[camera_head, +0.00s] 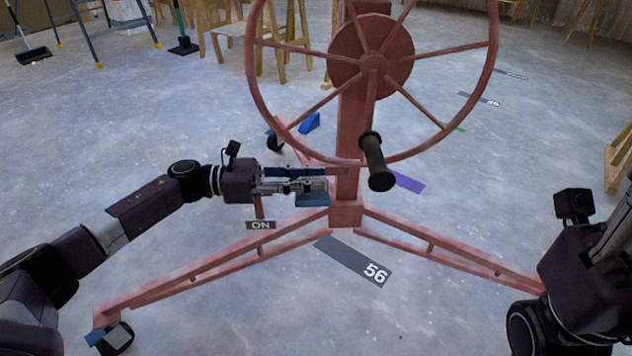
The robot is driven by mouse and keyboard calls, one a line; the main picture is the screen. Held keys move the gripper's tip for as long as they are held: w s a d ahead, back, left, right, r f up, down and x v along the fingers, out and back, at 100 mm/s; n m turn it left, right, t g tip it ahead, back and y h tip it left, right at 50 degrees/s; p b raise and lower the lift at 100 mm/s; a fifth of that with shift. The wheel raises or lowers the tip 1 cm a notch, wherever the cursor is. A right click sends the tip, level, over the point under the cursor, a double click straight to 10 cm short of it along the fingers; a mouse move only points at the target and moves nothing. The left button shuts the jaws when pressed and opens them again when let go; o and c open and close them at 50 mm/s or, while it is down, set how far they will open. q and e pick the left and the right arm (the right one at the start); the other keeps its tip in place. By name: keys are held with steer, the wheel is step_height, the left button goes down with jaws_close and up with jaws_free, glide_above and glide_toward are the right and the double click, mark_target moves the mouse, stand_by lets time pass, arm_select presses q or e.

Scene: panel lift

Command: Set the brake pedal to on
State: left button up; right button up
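A red panel lift stands ahead, with a large red wheel (373,62) and a black crank handle (377,162). A blue pedal-like piece (313,200) is low at the left of its post, partly hidden by my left gripper. I take it for the brake pedal, but its setting cannot be told. A dark "ON" label (261,225) shows just below and left of it. My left gripper (322,184) reaches in just above the blue piece; contact and finger gap are unclear. My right gripper (614,236) is at the right edge, partly cut off, away from the lift.
Red legs (215,269) spread along the floor, with a caster (116,338) at the front left. Another blue piece (310,122) lies behind. A "56" floor strip (355,262) is in front. Wooden stools (262,45) and a ladder stand behind. The front floor is clear.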

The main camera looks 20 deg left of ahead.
arm_select(q)
steer(key=shift+w+d, duration=0.15)
steer(key=shift+d, duration=0.3)
steer(key=shift+c, duration=0.4)
jaws_close()
